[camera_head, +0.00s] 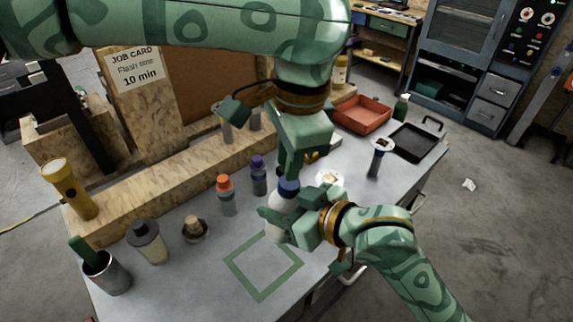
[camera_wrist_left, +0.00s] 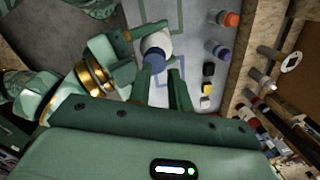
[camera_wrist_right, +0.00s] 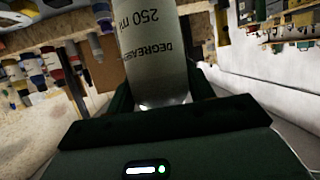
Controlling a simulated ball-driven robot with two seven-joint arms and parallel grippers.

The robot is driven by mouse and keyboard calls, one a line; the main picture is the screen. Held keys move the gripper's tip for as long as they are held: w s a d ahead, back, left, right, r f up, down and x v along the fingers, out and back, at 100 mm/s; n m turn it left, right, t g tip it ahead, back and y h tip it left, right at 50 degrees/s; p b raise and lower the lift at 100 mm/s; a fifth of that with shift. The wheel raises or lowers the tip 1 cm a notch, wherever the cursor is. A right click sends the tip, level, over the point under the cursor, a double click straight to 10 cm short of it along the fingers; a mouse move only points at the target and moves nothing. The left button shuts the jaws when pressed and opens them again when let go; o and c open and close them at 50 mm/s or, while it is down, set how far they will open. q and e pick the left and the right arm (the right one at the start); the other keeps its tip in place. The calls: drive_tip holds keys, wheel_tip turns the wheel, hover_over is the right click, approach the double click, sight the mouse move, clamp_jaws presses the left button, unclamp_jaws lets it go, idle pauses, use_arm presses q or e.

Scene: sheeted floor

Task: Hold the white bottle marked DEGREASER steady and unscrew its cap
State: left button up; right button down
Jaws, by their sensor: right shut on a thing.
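The white bottle (camera_head: 281,214) stands upright over the grey table, with a dark blue cap (camera_head: 289,186) on top. In the right wrist view the bottle's side (camera_wrist_right: 150,45) shows the word DEGREASER and "250 ml". My right gripper (camera_head: 283,222) is shut on the bottle's body. My left gripper (camera_head: 289,172) points down from above, just over the cap. In the left wrist view the blue cap (camera_wrist_left: 154,58) lies near the tips of the left gripper's fingers (camera_wrist_left: 164,72), which are apart. I cannot tell whether a finger touches the cap.
An orange-capped bottle (camera_head: 225,196) and a purple-capped bottle (camera_head: 258,176) stand left of the white bottle. A green square outline (camera_head: 262,268) marks clear table in front. A yellow flashlight (camera_head: 70,188), a red tray (camera_head: 362,115) and a black tray (camera_head: 412,141) stand farther away.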

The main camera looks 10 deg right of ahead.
use_arm(q)
drive_tip(key=shift+r, duration=0.6)
drive_tip(key=o, duration=0.3)
drive_tip(key=shift+r, duration=0.15)
drive_tip(key=o, duration=0.3)
drive_tip(key=shift+s+d+f+m+g+h, duration=0.2)
drive_tip(key=shift+s+d, duration=0.25)
drive_tip(key=shift+s+d+f+m+g+h, duration=0.2)
drive_tip(key=shift+s+d, duration=0.25)
drive_tip(key=r+m, duration=0.1)
drive_tip(key=m, duration=0.3)
drive_tip(key=r+m, duration=0.1)
drive_tip(key=m, duration=0.3)
drive_tip(key=r+m, duration=0.1)
drive_tip(key=m, duration=0.3)
drive_tip(key=shift+w+a+t+y, duration=0.3)
drive_tip(key=shift+w+y, duration=0.05)
drive_tip(key=shift+y, duration=0.05)
drive_tip(key=shift+a+f+m, duration=0.1)
drive_tip(key=shift+f+m, duration=0.05)
drive_tip(key=shift+m, duration=0.15)
hover_over(284, 210)
drive_tip(key=w+d, duration=0.1)
drive_tip(key=w, duration=0.1)
drive_tip(key=f, duration=0.7)
drive_tip(key=shift+s+d+f, duration=0.2)
drive_tip(key=shift+f, duration=0.1)
